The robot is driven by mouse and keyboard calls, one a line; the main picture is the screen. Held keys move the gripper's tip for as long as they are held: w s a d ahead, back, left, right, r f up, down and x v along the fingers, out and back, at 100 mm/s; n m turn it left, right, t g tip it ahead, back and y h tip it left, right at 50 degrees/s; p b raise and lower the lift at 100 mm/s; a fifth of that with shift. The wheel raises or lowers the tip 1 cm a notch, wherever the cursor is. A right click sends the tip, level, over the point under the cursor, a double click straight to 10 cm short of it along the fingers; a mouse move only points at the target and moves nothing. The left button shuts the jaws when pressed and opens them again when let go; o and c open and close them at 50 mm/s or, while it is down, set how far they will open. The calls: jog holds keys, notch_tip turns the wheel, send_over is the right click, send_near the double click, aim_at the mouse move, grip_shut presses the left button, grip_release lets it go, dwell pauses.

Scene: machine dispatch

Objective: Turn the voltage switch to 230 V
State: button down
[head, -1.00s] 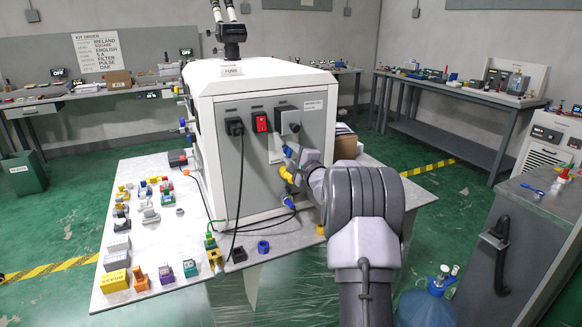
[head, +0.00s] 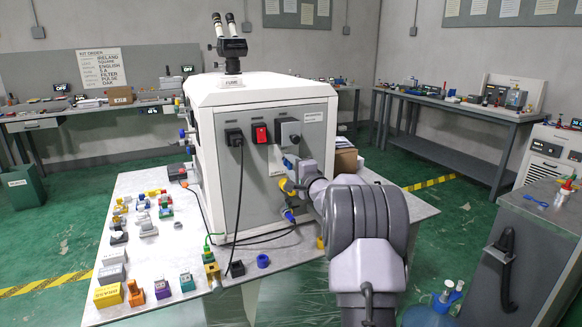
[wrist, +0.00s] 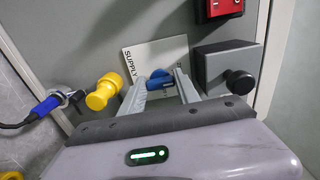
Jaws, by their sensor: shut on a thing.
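In the wrist view a small blue knob (wrist: 160,77), which appears to be the voltage switch, sits on a white plate (wrist: 133,62) marked SUPPLY on the grey machine panel. My gripper (wrist: 161,82) is closed on the knob, one finger on each side. The voltage markings and the knob's exact setting cannot be read. In the head view my gripper (head: 291,163) reaches the right part of the machine's front panel (head: 262,185), and my wrist hides most of the knob.
Close by are a yellow fitting (wrist: 104,92), a blue plug (wrist: 45,107), a grey box with a black knob (wrist: 240,82) and a red rocker switch (head: 259,133). A black power cord (head: 241,190) hangs at left. Small parts cover the table's left side.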

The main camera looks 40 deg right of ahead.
jog(key=c, duration=0.9)
grip_release()
jog(key=p+v, duration=0.2)
jog(key=v, duration=1.5)
jog(key=shift+s, duration=0.25)
